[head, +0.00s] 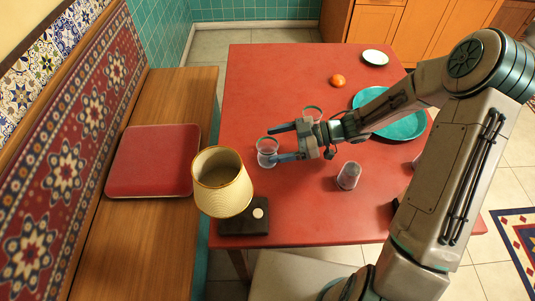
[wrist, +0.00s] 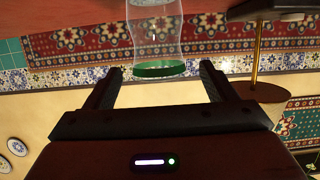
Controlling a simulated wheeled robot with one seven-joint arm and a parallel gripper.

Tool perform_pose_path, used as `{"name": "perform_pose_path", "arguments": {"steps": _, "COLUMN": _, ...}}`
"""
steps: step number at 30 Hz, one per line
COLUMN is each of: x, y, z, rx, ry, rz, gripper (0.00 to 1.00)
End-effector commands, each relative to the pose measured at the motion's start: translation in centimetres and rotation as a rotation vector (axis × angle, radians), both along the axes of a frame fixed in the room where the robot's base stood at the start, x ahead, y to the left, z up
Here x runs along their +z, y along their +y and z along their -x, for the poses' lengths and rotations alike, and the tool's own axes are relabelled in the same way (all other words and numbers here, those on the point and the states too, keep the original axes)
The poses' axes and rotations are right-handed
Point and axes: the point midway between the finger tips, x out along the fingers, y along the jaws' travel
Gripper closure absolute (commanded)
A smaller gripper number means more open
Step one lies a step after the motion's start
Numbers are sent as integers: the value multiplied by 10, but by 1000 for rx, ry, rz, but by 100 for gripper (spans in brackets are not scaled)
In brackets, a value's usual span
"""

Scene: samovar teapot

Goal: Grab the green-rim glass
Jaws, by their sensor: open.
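The green-rim glass (head: 266,156) is clear and stands upright on the red table, at its left side in the head view. It also shows in the wrist view (wrist: 156,40), which is upside down, with its green rim between the fingertips. My gripper (head: 274,144) is open and points left at this glass. In the wrist view my gripper (wrist: 160,76) has one finger on each side of the rim, with a gap to each. I cannot tell how far the fingers reach past the glass.
A lamp (head: 222,181) on a dark base stands close to the glass. A second glass (head: 312,110) is behind my gripper, and a third glass (head: 348,176) stands to the right. A teal tray (head: 407,127), an orange fruit (head: 338,80) and a white plate (head: 375,57) lie farther off.

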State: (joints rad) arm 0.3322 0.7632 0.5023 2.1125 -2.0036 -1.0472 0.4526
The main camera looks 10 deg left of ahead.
Motion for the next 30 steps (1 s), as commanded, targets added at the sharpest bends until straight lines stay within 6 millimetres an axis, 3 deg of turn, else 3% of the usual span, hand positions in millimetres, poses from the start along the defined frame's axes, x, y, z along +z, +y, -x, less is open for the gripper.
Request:
{"name": "perform_pose_path", "arguments": {"steps": 9, "x": -10, "y": 42, "z": 10, "rx": 2, "ry": 2, "rz": -2, "gripper": 22}}
{"name": "perform_pose_path", "arguments": {"steps": 18, "x": -12, "y": 46, "z": 10, "rx": 0, "ry": 1, "rz": 0, "gripper": 22}}
{"name": "perform_pose_path", "arguments": {"steps": 24, "x": -12, "y": 46, "z": 10, "rx": 0, "ry": 0, "rz": 0, "gripper": 70}}
{"name": "perform_pose_path", "arguments": {"steps": 30, "x": -11, "y": 46, "z": 10, "rx": 0, "ry": 0, "rz": 0, "gripper": 70}}
